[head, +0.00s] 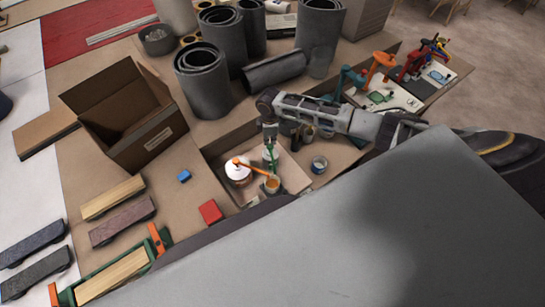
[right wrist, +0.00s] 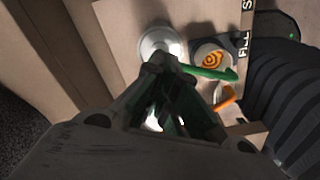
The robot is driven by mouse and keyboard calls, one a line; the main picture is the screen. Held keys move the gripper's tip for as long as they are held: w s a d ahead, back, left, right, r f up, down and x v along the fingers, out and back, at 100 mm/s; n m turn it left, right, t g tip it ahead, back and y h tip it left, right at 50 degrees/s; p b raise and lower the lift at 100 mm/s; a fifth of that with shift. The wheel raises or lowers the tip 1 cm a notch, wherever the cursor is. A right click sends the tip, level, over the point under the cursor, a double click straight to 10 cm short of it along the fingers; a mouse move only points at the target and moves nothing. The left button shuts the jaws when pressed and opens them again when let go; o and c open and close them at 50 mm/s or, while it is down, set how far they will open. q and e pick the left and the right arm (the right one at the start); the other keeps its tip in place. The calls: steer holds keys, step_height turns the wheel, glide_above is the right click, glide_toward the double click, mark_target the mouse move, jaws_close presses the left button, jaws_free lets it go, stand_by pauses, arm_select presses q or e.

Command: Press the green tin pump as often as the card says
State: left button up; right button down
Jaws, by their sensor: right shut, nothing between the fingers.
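The green pump (head: 270,154) stands on a pale tin in a shallow cardboard tray. In the right wrist view, its green spout (right wrist: 208,72) reaches right beside a cup with an orange swirl (right wrist: 212,59). My right gripper (head: 269,137) is shut and empty, pointing down just above the green pump's head; I cannot tell whether it touches. In the right wrist view its fingers (right wrist: 164,68) hide the pump head. An orange pump (head: 240,163) stands on a white tin (head: 238,174) to the left. A dark card (right wrist: 243,46) reads "FILL"; the rest is cut off. My left gripper is not in view.
A small jar (head: 319,165) stands right of the tray. An open carton (head: 120,118) and grey rolls (head: 203,80) stand to the left and behind.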

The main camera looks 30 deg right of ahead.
steer(key=shift+r, duration=0.1)
steer(key=shift+r, duration=2.9)
